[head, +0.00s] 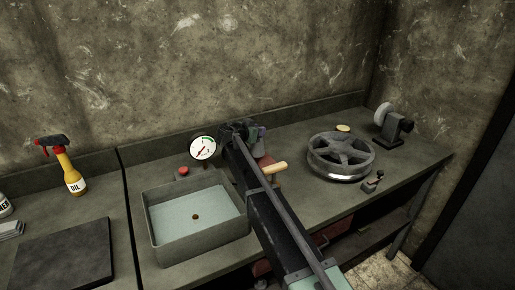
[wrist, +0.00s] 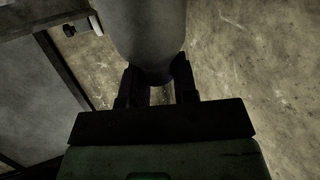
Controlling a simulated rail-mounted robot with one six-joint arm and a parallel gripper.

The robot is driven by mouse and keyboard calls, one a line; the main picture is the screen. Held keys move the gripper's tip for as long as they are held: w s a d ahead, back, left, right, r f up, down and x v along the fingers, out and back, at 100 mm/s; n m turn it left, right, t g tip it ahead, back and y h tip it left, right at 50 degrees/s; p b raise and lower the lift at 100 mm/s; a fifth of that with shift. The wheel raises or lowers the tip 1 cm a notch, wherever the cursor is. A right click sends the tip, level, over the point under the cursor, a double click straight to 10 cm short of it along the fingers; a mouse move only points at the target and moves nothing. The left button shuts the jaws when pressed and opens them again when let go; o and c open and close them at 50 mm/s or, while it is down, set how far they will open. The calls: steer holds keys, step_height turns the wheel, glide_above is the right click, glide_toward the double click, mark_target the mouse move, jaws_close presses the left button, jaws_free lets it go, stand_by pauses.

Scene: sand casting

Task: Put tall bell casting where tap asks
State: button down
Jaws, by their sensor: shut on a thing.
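In the wrist view a smooth grey rounded body, the tall bell casting (wrist: 142,28), fills the top middle. My gripper (wrist: 158,88) has its two dark fingers on either side of the casting's narrower end and is shut on it. In the head view my arm reaches from the lower right to the back of the bench, and my gripper (head: 242,128) is small and dark there. The casting is mostly hidden behind my arm in that view. I cannot make out a tap clearly.
Right of my arm are a wooden handle (head: 274,168), a spoked wheel (head: 341,154) and a bench grinder (head: 394,124). A yellow oil bottle (head: 70,173) stands left.

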step_height(320, 180, down, 4)
steer(key=b, duration=0.4)
steer(key=shift+f, duration=0.25)
steer(key=shift+r+p, duration=0.3)
steer(key=shift+p, duration=0.05)
steer(key=shift+f, duration=0.15)
steer(key=c, duration=1.4)
jaws_free()
steer(key=shift+f, duration=0.1)
steer(key=o, duration=0.5)
